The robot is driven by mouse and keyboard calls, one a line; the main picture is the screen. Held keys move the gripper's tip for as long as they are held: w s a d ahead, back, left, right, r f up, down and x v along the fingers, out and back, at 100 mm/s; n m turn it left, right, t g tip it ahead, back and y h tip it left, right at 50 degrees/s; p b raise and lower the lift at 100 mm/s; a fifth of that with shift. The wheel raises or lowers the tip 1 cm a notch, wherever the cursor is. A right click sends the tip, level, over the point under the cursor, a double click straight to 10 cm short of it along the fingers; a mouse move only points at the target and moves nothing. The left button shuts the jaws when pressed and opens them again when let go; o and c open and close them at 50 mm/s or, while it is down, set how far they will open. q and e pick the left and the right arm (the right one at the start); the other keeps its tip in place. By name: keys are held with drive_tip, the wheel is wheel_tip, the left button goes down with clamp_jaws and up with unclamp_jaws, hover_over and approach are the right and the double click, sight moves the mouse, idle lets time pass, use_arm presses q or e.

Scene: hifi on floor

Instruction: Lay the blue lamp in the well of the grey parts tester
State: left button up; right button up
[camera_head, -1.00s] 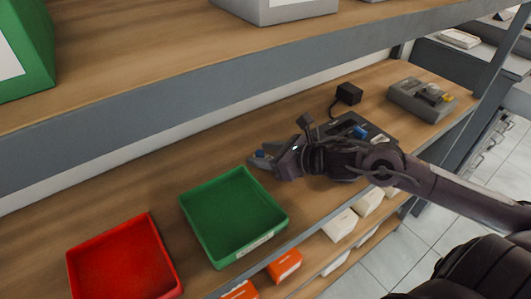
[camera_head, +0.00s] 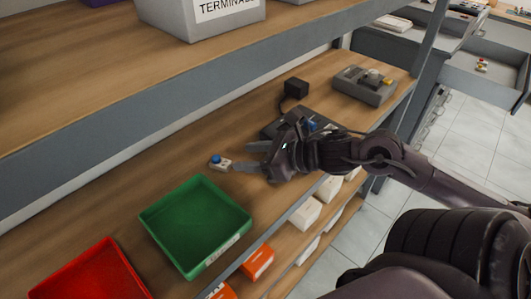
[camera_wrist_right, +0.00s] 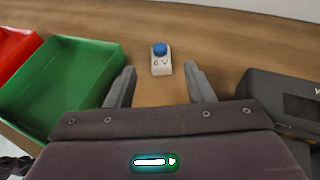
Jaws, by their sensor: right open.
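The blue lamp is a small white block with a blue dome (camera_head: 219,162), lying on the wooden shelf. In the right wrist view the lamp (camera_wrist_right: 161,62) shows "6 V" and sits just beyond the fingertips, between their lines. My right gripper (camera_head: 246,157) is open and empty, to the right of the lamp and apart from it. A dark grey device (camera_head: 273,131) with a blue part on top is partly hidden behind my right gripper. A lighter grey device (camera_head: 358,88) with a yellow part stands farther back right. I cannot tell which is the tester. My left gripper is out of view.
A green tray (camera_head: 157,232) stands in front of the lamp, and a red tray (camera_head: 60,283) is at the lower left. A black adapter (camera_head: 296,88) with a cable is behind the dark device. An upper shelf with a grey bin (camera_head: 180,18) overhangs the left.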

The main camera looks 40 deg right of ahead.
drive_tip(key=shift+v, duration=1.8)
drive_tip(key=shift+f, duration=0.1)
